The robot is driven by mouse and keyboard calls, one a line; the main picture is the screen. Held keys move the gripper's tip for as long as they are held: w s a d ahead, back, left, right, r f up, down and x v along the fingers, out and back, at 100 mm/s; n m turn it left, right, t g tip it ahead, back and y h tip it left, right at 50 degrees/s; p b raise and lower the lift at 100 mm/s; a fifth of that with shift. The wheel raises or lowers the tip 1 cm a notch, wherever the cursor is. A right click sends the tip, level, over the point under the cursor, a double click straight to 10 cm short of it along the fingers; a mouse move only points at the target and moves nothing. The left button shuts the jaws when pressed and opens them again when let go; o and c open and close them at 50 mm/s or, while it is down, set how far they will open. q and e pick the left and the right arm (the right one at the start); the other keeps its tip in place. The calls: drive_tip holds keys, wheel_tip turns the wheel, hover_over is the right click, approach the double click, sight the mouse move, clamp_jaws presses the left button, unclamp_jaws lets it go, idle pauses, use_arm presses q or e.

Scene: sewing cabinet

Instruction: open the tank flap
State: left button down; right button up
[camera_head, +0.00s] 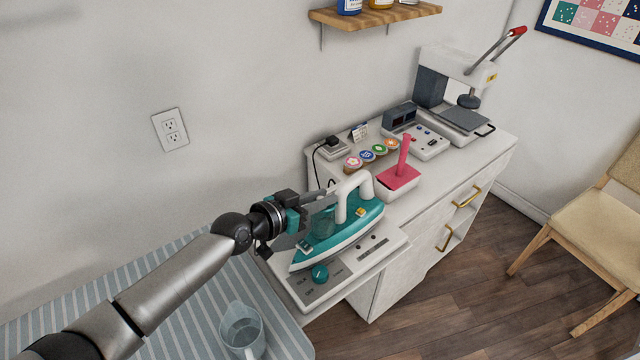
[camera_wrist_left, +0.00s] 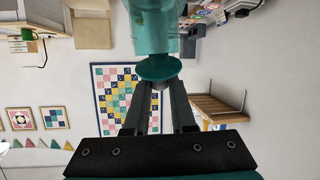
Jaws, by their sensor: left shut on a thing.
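The teal and white steam iron (camera_head: 345,228) rests on a grey station with a round teal knob (camera_head: 320,273). Its translucent tank (camera_head: 323,224) is at the iron's front end, beside my gripper. My left gripper (camera_head: 318,198) reaches in from the left, just above the tank. In the left wrist view the teal tank flap (camera_wrist_left: 159,68) shows as a rounded piece at the fingertips, and my left gripper (camera_wrist_left: 158,88) is shut on its edge. In the head view the flap is largely hidden by the gripper. My right gripper is in neither view.
A clear jug (camera_head: 242,332) stands on the striped ironing board (camera_head: 190,300). On the white cabinet (camera_head: 400,262) are a pink-topped container with an upright handle (camera_head: 399,178), several round badges, a control box (camera_head: 420,139) and a press (camera_head: 455,100). A wall shelf (camera_head: 375,15) hangs above.

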sight(339, 193)
use_arm(q)
drive_tip(key=shift+w+d+r+g+y+p, duration=0.25)
drive_tip(key=shift+r+g+y+p, duration=0.25)
drive_tip(key=shift+p, duration=1)
drive_tip(key=shift+w+d+r+g+y+p, duration=0.2)
drive_tip(key=shift+g+y+p, duration=0.5)
drive_tip(key=shift+p, duration=0.75)
drive_tip(key=shift+w+d+r+g+y+p, duration=0.15)
drive_tip(key=shift+w+g+y+p, duration=0.2)
drive_tip(key=shift+g+p, duration=0.3)
drive_tip(key=shift+w+d+g+y, duration=0.1)
drive_tip(key=shift+d+g+y, duration=0.05)
drive_tip(key=shift+g+y, duration=0.25)
drive_tip(key=shift+w+d+g+y+b, duration=0.2)
drive_tip(key=shift+w+g+y+b, duration=0.05)
drive_tip(key=shift+g+y+b, duration=0.3)
drive_tip(key=shift+w+d+f+m+g+y+b, duration=0.25)
drive_tip(key=shift+g+y+b, duration=0.2)
drive_tip(key=shift+b, duration=0.4)
drive_tip(key=b, duration=0.2)
drive_tip(key=g+y+b, duration=0.1)
drive_tip(key=b, duration=0.1)
drive_tip(key=g+y+b, duration=0.1)
drive_tip(key=b, duration=0.2)
drive_tip(key=shift+w+d+r, duration=0.1)
drive_tip(key=shift+w+d, duration=0.15)
drive_tip(key=shift+d, duration=0.1)
